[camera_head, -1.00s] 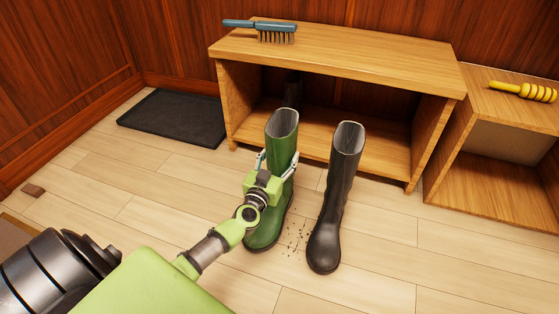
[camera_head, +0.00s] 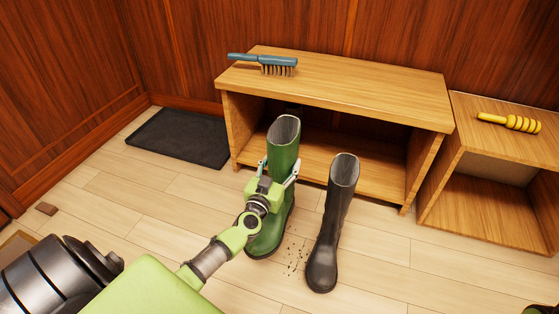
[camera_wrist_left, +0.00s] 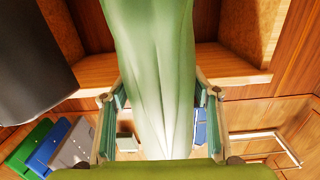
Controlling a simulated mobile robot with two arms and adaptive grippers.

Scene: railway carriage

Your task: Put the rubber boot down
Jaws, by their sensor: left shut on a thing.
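A green rubber boot (camera_head: 284,150) stands upright in front of the wooden bench, left of a black boot (camera_head: 325,235). My left gripper (camera_head: 278,172) is shut on the green boot, one finger on each side of its shaft. In the left wrist view the pale green shaft (camera_wrist_left: 155,65) fills the middle between the two fingers (camera_wrist_left: 160,118). The boot's foot is partly hidden behind my gripper and wrist. I cannot tell whether its sole touches the floor. The black boot stands upright on the floor. My right gripper is not in view.
The wooden bench (camera_head: 340,88) carries a blue brush (camera_head: 270,64). A lower wooden cubby (camera_head: 505,140) at right carries a yellow-handled thing (camera_head: 512,122). A dark mat (camera_head: 180,137) lies left of the bench. Dirt specks (camera_head: 295,255) lie between the boots.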

